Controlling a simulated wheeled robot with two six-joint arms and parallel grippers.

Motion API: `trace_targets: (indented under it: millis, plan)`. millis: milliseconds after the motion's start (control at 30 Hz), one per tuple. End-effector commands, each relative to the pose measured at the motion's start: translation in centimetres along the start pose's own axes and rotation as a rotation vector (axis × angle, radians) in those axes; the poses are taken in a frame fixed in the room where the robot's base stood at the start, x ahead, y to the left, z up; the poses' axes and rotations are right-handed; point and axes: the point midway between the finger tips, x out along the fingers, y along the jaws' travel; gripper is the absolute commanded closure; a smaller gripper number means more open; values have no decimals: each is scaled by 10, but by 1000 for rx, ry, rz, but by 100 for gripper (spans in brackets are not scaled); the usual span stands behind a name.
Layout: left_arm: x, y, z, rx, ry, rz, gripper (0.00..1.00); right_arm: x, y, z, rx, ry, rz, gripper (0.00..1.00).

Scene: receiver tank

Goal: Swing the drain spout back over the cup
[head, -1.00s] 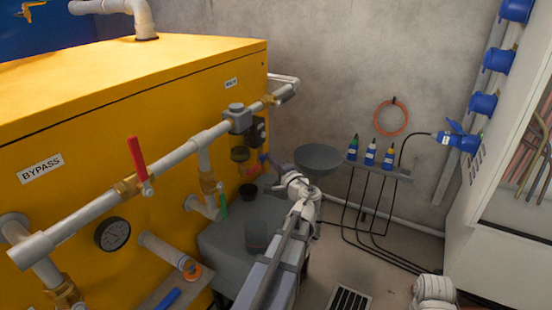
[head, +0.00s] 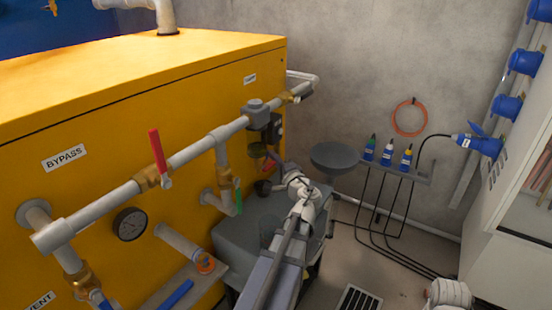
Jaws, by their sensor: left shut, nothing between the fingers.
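A small dark cup (head: 263,187) stands at the back of the grey tank top (head: 238,238), below the filter and valve unit (head: 257,112) on the pipe. The unit's greenish bowl (head: 257,150) hangs above the cup. The drain spout is too small and too covered to make out clearly near the bowl and my gripper. My left gripper (head: 276,167) is shut and empty, just right of the bowl and above and right of the cup. I cannot tell whether it touches the spout. My right gripper is out of view.
A yellow cabinet (head: 110,105) with pipes, a red lever (head: 158,150) and a gauge (head: 130,224) fills the left. A grey funnel dish (head: 335,155) stands behind my wrist. The floor shows a drain grate (head: 358,301).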

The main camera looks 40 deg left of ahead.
Motion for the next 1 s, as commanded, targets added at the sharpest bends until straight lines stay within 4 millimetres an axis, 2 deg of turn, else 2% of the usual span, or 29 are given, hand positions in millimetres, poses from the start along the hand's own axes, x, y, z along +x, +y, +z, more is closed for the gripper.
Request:
trace_targets:
  millis: [467,567,800,1000]
  plan:
    - [-2,0,0,0,0,0,100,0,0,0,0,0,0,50]
    - [-11,0,1,0,0,0,100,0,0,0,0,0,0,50]
    - [-51,0,2,0,2,0,100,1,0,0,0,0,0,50]
    - [-73,0,1,0,0,0,100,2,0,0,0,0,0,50]
